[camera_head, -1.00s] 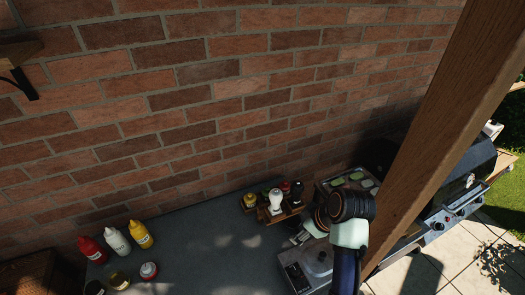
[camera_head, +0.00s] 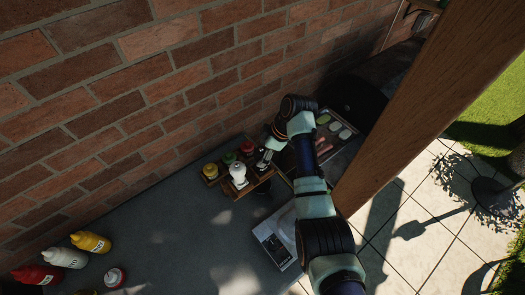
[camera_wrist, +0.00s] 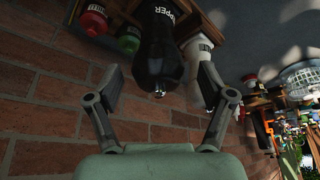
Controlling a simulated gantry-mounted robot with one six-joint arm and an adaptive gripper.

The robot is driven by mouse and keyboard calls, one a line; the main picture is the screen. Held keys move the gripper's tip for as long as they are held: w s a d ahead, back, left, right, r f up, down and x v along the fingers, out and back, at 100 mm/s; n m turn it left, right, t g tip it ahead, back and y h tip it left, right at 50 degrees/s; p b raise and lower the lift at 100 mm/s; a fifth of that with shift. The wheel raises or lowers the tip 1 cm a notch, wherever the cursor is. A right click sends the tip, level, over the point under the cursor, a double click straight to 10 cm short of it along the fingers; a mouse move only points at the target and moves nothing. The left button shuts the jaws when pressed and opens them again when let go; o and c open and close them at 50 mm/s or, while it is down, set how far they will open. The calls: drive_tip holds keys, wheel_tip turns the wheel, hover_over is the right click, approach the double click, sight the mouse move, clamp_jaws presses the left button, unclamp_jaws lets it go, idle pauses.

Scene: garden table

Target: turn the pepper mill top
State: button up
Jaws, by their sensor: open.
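The pepper mill (camera_wrist: 160,40) is black with white lettering and a small metal knob at its tip. In the wrist view it points down from the top middle, between my fingers. My gripper (camera_wrist: 160,72) is open, with one finger on each side of the mill and visible gaps. In the head view my gripper (camera_head: 266,157) is at the right end of the wooden caddy (camera_head: 243,188), where it mostly hides the pepper mill. The white mill (camera_head: 238,172) stands left of it in the head view; in the wrist view it is just behind my right finger.
Red (camera_wrist: 94,19) and green (camera_wrist: 130,38) bottles are close by in the wrist view. The brick wall (camera_head: 130,90) is just behind the caddy. A tray of food (camera_head: 330,140) lies to the right, with a kitchen scale (camera_head: 272,246) in front.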

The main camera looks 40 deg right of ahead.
drive_tip(key=shift+w+f, duration=0.1)
drive_tip(key=shift+f, duration=0.25)
drive_tip(key=shift+c, duration=0.3)
drive_tip(key=c, duration=1.1)
drive_tip(key=shift+r+p, duration=0.1)
drive_tip(key=shift+p, duration=0.3)
